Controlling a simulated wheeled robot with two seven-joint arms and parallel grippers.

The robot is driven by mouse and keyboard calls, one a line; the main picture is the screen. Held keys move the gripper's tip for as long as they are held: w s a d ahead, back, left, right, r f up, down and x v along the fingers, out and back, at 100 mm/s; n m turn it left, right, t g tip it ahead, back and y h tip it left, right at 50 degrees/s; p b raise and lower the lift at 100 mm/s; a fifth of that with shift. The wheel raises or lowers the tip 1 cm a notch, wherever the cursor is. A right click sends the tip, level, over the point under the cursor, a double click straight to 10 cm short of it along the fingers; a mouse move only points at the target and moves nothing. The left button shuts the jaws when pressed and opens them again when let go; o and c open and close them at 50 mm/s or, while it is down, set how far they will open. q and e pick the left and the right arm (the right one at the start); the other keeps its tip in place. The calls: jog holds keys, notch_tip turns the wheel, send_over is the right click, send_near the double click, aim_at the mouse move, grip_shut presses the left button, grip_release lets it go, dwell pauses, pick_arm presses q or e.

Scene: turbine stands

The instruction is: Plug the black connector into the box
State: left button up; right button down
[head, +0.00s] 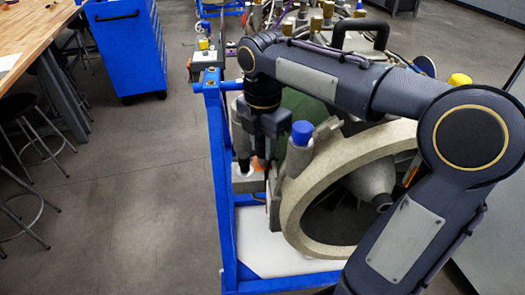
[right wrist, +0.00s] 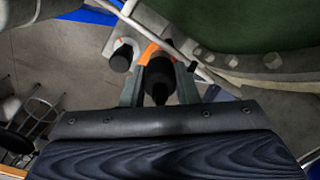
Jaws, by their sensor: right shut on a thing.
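My right gripper (head: 262,148) reaches down beside the turbine. In the right wrist view, its two fingers (right wrist: 159,88) are shut on a black connector (right wrist: 158,72). An orange part (right wrist: 150,50) shows just beyond the held connector. A light grey box (right wrist: 121,36) lies below, with another black plug-like part (right wrist: 122,56) on it, left of the held connector. The box also shows in the head view (head: 246,184), at the blue stand's side. Whether the held connector touches the box is hidden. My left gripper is not in view.
The turbine's pale round casing (head: 308,190) stands close to the right of the gripper, with a blue-capped post (head: 302,134) near it. The blue stand frame (head: 221,180) runs along the left. Open floor (head: 130,215) lies left of the stand.

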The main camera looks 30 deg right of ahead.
aim_at(263, 142)
jog(key=shift+r+p, duration=0.4)
jog(key=shift+r, duration=0.15)
jog(key=shift+r+p, duration=1.4)
jog(key=shift+r, duration=0.05)
